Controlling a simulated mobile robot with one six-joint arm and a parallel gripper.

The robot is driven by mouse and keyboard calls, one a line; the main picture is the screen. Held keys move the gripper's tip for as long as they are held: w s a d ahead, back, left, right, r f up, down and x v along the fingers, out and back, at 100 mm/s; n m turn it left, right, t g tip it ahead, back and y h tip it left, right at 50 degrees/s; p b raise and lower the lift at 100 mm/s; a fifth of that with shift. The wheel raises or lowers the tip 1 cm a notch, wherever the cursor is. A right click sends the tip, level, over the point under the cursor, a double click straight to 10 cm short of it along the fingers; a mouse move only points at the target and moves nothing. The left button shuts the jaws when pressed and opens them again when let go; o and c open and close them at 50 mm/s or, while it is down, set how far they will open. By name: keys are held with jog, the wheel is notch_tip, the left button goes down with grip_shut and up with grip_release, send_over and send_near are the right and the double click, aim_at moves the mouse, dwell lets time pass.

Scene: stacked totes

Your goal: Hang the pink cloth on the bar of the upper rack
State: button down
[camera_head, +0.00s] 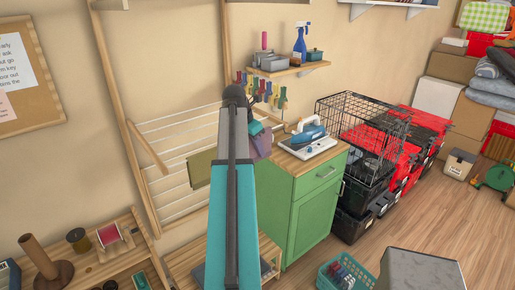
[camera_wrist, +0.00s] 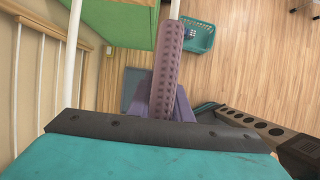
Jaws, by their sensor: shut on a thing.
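The pink cloth, dusky mauve, shows in the head view (camera_head: 262,146) just beyond the end of my arm. In the wrist view the cloth (camera_wrist: 166,62) is a narrow waffle-textured strip lying along a white bar (camera_wrist: 175,10). Whether the bar carries any of it, I cannot tell. My gripper (camera_head: 256,128) is shut on the cloth; its fingertips are mostly hidden. The wall rack with white bars (camera_head: 180,128) is left of my arm in the head view, partly covered by it. An olive cloth (camera_head: 201,168) hangs on that rack.
A green cabinet (camera_head: 312,205) with an iron (camera_head: 308,134) on top stands right of the cloth. Coloured pegs (camera_head: 262,88) hang under a wall shelf (camera_head: 290,70). A teal basket (camera_head: 335,272) is on the floor. A black wire crate (camera_head: 360,130) stands beyond the cabinet.

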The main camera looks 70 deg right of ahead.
jog(key=c, duration=1.5)
grip_release()
jog(key=shift+c, duration=0.2)
jog(key=shift+b+v, duration=2.2)
jog(key=shift+v, duration=4.75)
jog(key=shift+s, duration=0.1)
